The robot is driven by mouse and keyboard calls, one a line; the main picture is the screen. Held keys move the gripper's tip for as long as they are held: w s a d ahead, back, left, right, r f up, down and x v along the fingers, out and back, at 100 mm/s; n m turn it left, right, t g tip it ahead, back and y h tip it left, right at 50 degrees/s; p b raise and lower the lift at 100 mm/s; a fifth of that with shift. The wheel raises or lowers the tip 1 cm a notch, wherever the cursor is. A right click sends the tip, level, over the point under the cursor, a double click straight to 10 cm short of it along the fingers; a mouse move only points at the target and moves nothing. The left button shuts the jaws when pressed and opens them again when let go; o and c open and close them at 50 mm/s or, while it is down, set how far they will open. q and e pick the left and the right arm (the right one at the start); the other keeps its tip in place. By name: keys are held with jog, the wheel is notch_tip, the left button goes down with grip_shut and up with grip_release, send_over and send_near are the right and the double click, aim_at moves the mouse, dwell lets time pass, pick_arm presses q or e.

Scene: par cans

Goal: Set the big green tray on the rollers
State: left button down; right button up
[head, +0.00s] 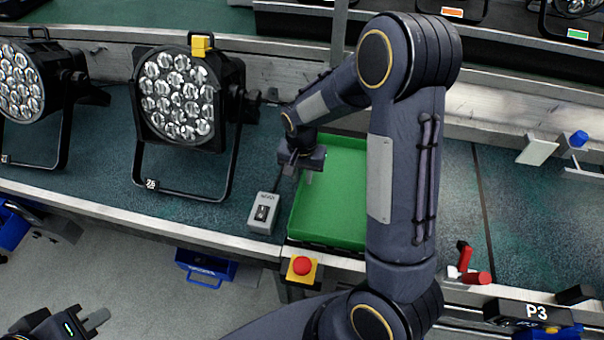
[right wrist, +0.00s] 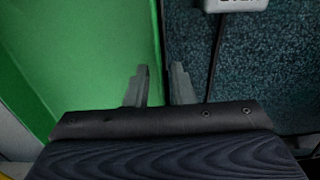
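The big green tray (head: 335,205) lies on the teal bench top, partly hidden behind my right arm. My right gripper (head: 301,170) is over the tray's left edge. In the right wrist view the tray (right wrist: 85,50) fills the left side, and the fingers (right wrist: 160,88) stand apart on either side of its wall. A gap shows between them and the wall, so they look open. My left gripper (head: 92,318) is at the bottom left, away from the tray, with its fingers apart and empty. I cannot make out the rollers.
A grey switch box (head: 263,212) stands just left of the tray. A stage light (head: 185,105) is farther left. A red button on a yellow box (head: 302,267) is at the front edge. A red-handled tool (head: 468,265) lies right. The teal surface (head: 535,220) at right is mostly clear.

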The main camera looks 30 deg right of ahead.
jog(key=shift+o, duration=0.6)
jog(key=shift+r, duration=0.1)
notch_tip(320, 180, up, 8)
jog(key=shift+f, duration=0.15)
jog(key=shift+s+f, duration=0.1)
